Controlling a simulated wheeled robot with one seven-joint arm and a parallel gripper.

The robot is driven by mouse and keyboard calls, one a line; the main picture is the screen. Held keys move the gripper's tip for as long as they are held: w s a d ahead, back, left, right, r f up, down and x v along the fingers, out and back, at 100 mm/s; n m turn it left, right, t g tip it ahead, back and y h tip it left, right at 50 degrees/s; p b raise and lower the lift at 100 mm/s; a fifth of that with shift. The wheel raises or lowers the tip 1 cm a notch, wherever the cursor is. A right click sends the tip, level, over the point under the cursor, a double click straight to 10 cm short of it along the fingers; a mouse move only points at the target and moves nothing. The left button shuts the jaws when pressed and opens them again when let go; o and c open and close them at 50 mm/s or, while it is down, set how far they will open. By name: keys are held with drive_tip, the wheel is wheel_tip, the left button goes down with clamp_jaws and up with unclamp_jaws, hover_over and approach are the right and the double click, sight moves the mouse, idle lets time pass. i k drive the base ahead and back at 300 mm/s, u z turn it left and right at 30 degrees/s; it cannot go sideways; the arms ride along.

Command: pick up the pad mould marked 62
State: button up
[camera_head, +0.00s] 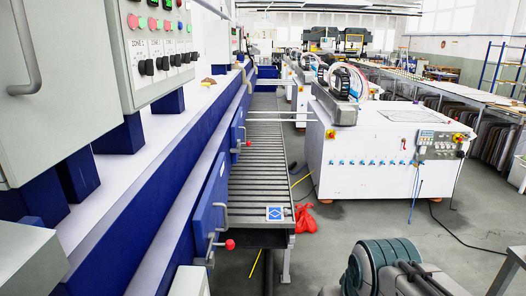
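I cannot make out a pad mould marked 62 in the head view. No number 62 is legible anywhere. What seems to be part of my own arm shows at the bottom right, dark grey and ribbed, but my gripper's fingers are not in view. I cannot see whether it holds anything.
A roller conveyor (262,150) runs away from me beside a long blue and white machine (150,205). A blue-and-white square (275,214) lies at its near end, beside a red cloth (305,219). A white cabinet (365,160) stands right. Grey floor (335,228) lies between, with cables.

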sight(274, 213)
drive_tip(key=i, duration=3.1)
drive_tip(key=z, duration=1.1)
